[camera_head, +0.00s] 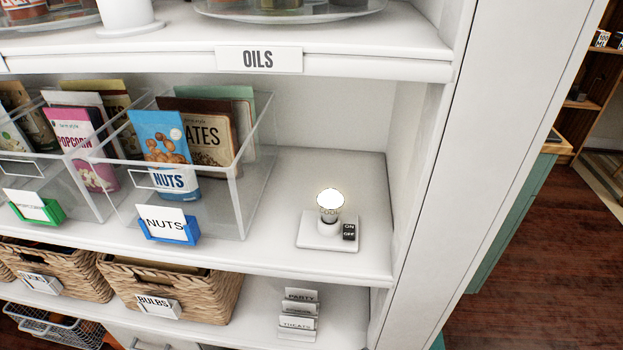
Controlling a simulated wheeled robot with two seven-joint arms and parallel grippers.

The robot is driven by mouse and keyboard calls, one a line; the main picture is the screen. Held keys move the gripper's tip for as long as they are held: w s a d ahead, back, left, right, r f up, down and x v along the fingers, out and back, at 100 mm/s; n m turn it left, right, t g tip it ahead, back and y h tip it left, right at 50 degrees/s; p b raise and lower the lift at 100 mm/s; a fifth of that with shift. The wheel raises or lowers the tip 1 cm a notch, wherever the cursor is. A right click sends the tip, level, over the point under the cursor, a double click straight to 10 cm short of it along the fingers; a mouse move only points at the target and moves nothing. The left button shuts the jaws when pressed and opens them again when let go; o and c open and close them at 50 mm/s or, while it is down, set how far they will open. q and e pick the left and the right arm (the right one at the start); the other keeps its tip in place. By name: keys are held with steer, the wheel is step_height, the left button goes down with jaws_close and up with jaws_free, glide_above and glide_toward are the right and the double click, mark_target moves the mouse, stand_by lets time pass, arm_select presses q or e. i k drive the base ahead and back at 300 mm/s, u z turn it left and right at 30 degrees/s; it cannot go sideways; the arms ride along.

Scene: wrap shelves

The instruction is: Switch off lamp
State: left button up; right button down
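A small lamp (329,205) with a glowing bulb stands upright on a white square base (322,242) at the right end of the middle shelf. The bulb is lit. A black switch (349,232) marked ON and OFF sits on the base, to the right of the bulb. The switch is too small to tell which side is pressed. Neither of my grippers shows in the head view.
A clear bin (240,200) with snack packets and a NUTS label (168,224) stands left of the lamp. The white side panel (480,150) rises to its right. The OILS shelf (370,62) is above. Wicker baskets (205,295) are below. The shelf around the lamp is clear.

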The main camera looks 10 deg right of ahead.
mark_target(348, 231)
steer(key=z, duration=1.85)
steer(key=k, duration=0.95)
steer(key=u, duration=1.25)
steer(key=i, duration=0.5)
